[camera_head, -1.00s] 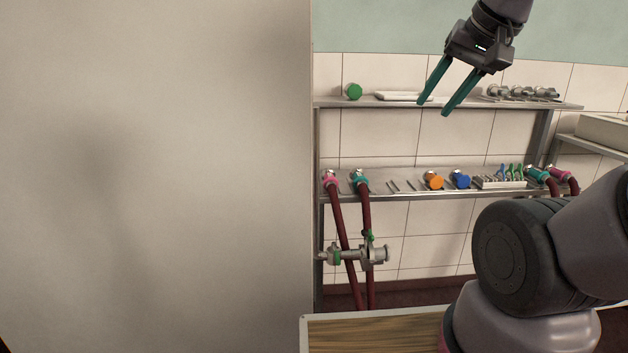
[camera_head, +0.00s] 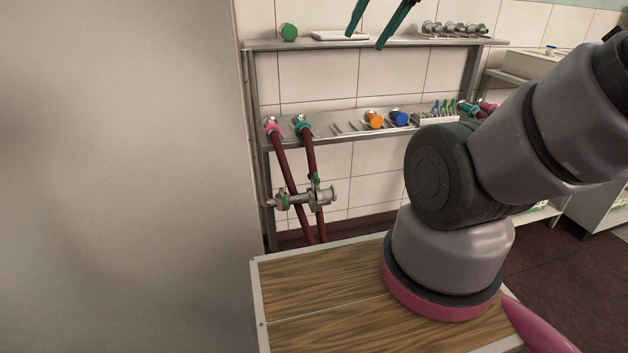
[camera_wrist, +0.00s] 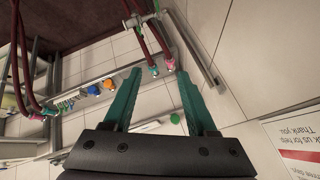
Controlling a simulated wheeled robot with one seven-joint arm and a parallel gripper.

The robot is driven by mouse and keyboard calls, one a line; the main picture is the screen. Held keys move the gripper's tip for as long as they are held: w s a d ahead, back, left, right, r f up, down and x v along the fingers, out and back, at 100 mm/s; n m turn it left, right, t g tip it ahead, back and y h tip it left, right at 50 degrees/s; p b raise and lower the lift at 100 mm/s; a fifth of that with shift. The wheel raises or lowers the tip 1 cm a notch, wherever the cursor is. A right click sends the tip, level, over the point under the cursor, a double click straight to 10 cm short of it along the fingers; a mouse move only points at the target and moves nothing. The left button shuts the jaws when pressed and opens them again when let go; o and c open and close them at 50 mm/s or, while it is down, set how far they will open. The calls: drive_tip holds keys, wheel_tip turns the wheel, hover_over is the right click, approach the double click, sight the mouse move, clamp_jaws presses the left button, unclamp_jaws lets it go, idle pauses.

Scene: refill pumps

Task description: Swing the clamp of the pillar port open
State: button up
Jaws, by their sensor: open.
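A metal port (camera_head: 300,198) with green clamp parts sticks out sideways near the edge of the pale pillar (camera_head: 120,170), low in front of the rack. A green clamp ring (camera_head: 283,201) sits around its left part, and a small green piece (camera_head: 315,180) stands up near its right end. I cannot tell clearly whether the clamp is closed. The port also shows small at the top of the wrist view (camera_wrist: 138,20). My gripper (camera_head: 367,40) is open and empty, high above and right of the port, its body cut off by the top edge. Its teal fingers (camera_wrist: 160,72) are spread in the wrist view.
Two dark red hoses (camera_head: 310,160) hang from the lower shelf (camera_head: 350,140) and pass right by the port. Orange (camera_head: 374,120) and blue (camera_head: 398,118) capped parts lie on that shelf. My arm's wooden-topped base (camera_head: 320,300) is in front.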

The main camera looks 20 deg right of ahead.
drive_tip(key=n+g+h, duration=0.4)
drive_tip(key=g, duration=0.3)
hover_over(311, 176)
drive_tip(key=a, duration=0.2)
wheel_tip(311, 176, down, 45)
drive_tip(key=f, duration=0.3)
drive_tip(key=d+f, duration=0.1)
drive_tip(key=f, duration=0.7)
drive_tip(key=shift+d, duration=0.4)
clamp_jaws()
